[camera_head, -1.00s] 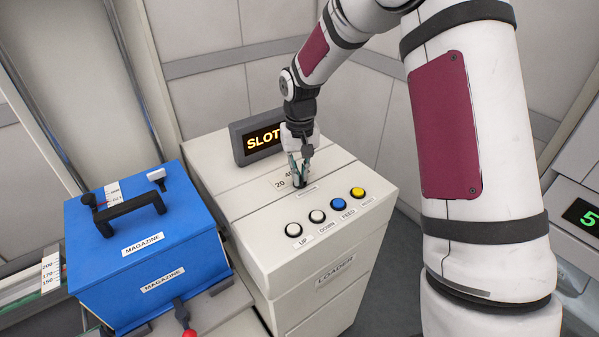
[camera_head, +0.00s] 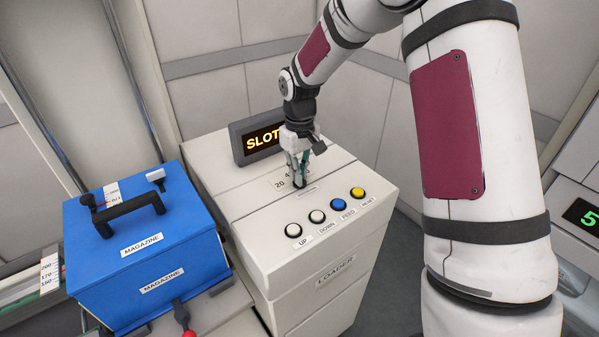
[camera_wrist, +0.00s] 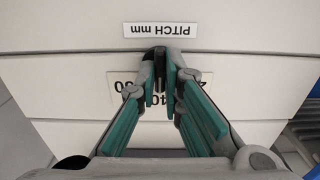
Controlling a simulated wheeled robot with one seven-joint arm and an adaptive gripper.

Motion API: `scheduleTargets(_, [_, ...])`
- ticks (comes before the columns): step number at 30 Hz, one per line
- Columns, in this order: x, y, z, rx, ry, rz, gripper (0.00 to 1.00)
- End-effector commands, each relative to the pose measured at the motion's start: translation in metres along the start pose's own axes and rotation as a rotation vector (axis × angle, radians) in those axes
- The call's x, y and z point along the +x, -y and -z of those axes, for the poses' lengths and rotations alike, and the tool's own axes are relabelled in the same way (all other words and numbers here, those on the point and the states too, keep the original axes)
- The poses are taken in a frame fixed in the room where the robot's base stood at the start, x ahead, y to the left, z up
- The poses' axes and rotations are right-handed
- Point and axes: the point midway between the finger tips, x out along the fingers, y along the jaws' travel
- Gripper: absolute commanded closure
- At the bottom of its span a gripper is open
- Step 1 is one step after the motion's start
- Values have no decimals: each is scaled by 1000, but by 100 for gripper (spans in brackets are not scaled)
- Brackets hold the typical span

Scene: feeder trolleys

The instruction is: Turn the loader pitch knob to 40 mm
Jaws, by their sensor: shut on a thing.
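The loader (camera_head: 325,225) is a pale cabinet with the pitch knob on its top. In the wrist view the dark knob (camera_wrist: 160,52) sits between my fingertips, mostly hidden by them. My gripper (camera_head: 298,178) points down at the loader top and is shut on the knob. In the wrist view my gripper (camera_wrist: 161,75) shows teal finger pads on both sides of the knob. A scale label (camera_wrist: 125,85) is partly covered by the fingers; a 40 shows between them. The "PITCH mm" label (camera_wrist: 162,30) appears upside down. The knob's pointer is hidden.
A display reading "SLOT" (camera_head: 262,140) stands behind the gripper. UP (camera_head: 293,230), DOWN (camera_head: 317,216), FEED (camera_head: 338,204) and a yellow button (camera_head: 357,193) line the loader's front. A blue magazine (camera_head: 150,245) with a black handle stands at left.

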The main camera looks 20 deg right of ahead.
Motion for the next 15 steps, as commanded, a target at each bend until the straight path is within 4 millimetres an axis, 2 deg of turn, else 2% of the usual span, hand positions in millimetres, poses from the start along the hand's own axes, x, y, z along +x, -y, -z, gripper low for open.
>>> scheduleTargets(5, [-1,0,1,1,-3,-1,100])
scheduleTargets(6, [-1,0,1,1,-3,-1,90])
scheduleTargets(9, [-1,0,1,1,-3,-1,72])
scheduleTargets(15, [0,0,0,2,-2,0,72])
